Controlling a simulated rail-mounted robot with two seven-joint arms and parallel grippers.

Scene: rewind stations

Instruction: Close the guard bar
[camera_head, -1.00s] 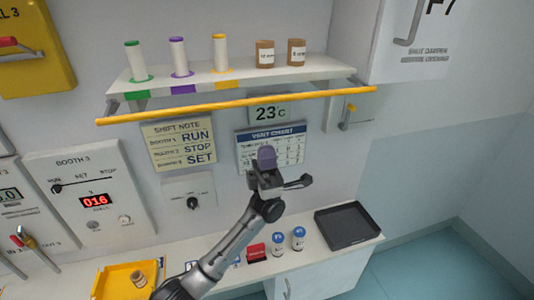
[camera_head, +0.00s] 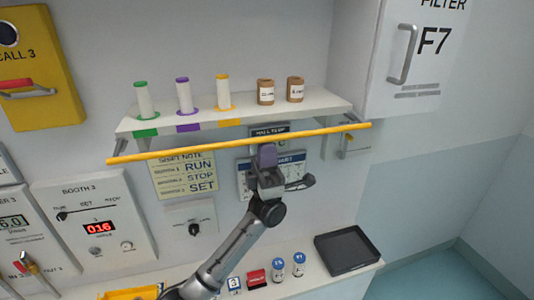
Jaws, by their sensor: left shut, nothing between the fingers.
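The guard bar (camera_head: 215,147) is a long yellow bar in front of and slightly below the shelf's front edge, with brackets at both ends. My left gripper (camera_head: 267,155) is shut and empty, its purple-grey fingertips pointing up. In the picture the tips lie just below the middle of the bar; I cannot tell whether they touch it. The gripper hides part of the chart behind it. My right gripper is not in view.
The white shelf (camera_head: 330,104) holds green, purple and yellow spools and two brown jars (camera_head: 265,92). Below, a counter holds a black tray (camera_head: 346,250), blue-lidded jars (camera_head: 298,264) and a red block (camera_head: 256,278). A filter cabinet (camera_head: 420,50) stands at right.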

